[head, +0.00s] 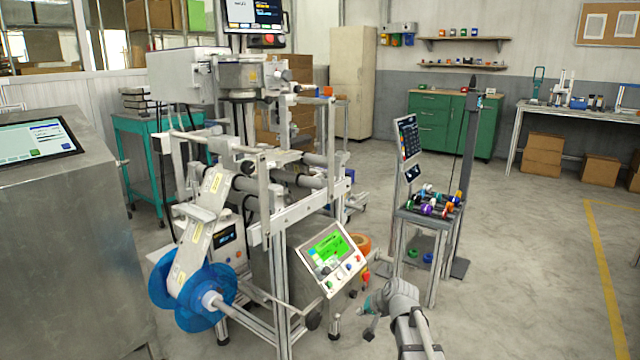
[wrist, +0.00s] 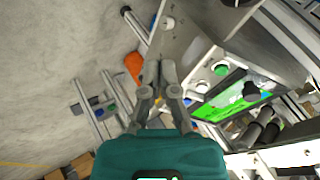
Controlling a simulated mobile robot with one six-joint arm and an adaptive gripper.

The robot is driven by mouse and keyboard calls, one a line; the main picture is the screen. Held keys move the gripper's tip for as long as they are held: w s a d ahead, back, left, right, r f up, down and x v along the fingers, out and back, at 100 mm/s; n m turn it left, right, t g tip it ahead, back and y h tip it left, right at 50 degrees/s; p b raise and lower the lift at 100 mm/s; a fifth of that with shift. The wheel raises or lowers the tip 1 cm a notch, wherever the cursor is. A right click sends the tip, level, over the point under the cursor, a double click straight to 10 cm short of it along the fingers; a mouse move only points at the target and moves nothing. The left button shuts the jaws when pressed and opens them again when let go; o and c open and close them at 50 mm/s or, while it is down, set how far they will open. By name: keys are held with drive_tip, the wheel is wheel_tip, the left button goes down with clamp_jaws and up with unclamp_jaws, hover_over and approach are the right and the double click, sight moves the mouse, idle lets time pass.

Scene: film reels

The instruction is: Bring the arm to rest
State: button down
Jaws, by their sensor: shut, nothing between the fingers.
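My gripper (head: 373,302) is at the lower middle of the head view, at the end of my grey arm (head: 408,318), in front of the labelling machine's control panel (head: 332,254). In the wrist view, my gripper (wrist: 160,68) shows its teal body at the bottom and its two grey fingers closed together at the tips. Nothing is between them. The fingers point towards the machine's frame, and the green screen (wrist: 235,100) is to their right. I cannot tell the exact gap to the machine.
The machine carries a blue reel (head: 192,297) at lower left. A small stand with coloured rolls (head: 432,203) is just beyond my arm. An orange roll (head: 360,243) is by the machine; it also shows in the wrist view (wrist: 134,68). Open floor (head: 520,285) lies to the right.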

drive_tip(key=s+d+f+n+g+h+p, duration=0.1)
drive_tip(key=s+d+n+g+h, duration=0.15)
drive_tip(key=s, duration=0.85)
drive_tip(key=s+d+n+g+h+p, duration=0.1)
drive_tip(key=s+d+g+h+p, duration=0.2)
drive_tip(key=s, duration=0.8)
wheel_tip(320, 180, up, 38)
drive_tip(key=p, duration=3.6)
drive_tip(key=shift+w+a+f+g, duration=0.2)
drive_tip(key=shift+w+a+g, duration=0.2)
drive_tip(key=shift+a+g, duration=0.05)
drive_tip(key=shift+s+y, duration=0.1)
drive_tip(key=shift+y, duration=0.15)
